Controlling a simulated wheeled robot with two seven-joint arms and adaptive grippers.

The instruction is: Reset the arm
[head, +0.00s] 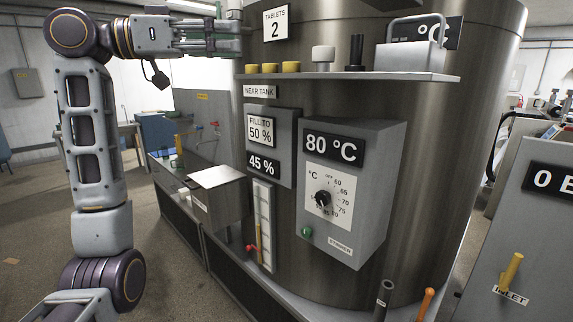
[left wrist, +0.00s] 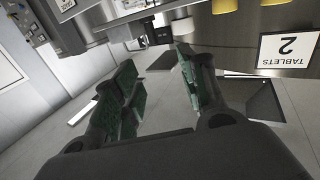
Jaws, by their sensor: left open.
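My left arm rises along the left side of the head view and bends over at the top. My left gripper (head: 228,38) is at the upper middle, near the tank (head: 440,180) and the sign reading TABLETS 2 (head: 276,22). In the left wrist view its two green-padded fingers (left wrist: 163,95) stand apart with nothing between them. The same sign shows upside down there (left wrist: 289,48). My right gripper is not in view.
A shelf (head: 350,76) on the tank carries several yellow items (head: 270,68), a white knob-like piece (head: 323,54) and a metal box with a handle (head: 410,52). A control box (head: 350,190) reading 80 °C juts out below. A metal bin (head: 218,195) stands left of it.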

